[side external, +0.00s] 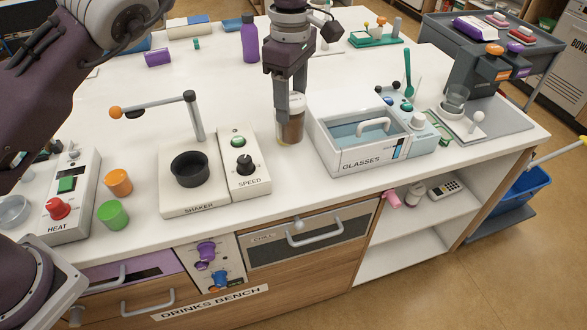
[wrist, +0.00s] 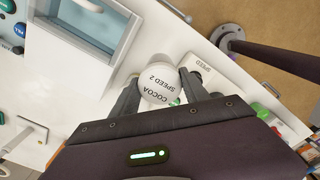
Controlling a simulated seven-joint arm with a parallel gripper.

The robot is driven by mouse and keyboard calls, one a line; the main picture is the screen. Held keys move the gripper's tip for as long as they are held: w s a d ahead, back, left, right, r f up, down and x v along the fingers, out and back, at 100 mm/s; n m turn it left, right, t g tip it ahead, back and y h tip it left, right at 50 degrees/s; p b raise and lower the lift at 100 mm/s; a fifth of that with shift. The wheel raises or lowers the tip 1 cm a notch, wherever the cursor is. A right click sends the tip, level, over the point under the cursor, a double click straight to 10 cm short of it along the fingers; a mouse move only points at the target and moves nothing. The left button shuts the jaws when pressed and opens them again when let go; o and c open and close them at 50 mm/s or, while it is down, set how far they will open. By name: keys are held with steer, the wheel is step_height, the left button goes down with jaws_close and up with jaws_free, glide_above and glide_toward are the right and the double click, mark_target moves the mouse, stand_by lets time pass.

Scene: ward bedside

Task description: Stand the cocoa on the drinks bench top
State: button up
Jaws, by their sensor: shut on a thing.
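The cocoa (side external: 290,128) is a brown jar with a white lid, standing upright between the shaker's speed box and the glasses box. The near finger hides part of the jar.
The glasses box (side external: 352,162) is close on the right, and the speed box (side external: 243,178) and shaker (side external: 178,205) are to the left. A purple bottle (side external: 250,45) stands behind. Bare bench lies in front of the jar and behind it to the left.

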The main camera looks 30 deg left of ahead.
mark_target(294, 141)
steer(key=f, duration=1)
steer(key=shift+d, duration=0.35)
steer(key=shift+f, duration=0.1)
steer(key=o, duration=1.6)
steer(key=shift+f, duration=0.1)
step_height(294, 141, up, 12)
steer(key=shift+r, duration=0.2)
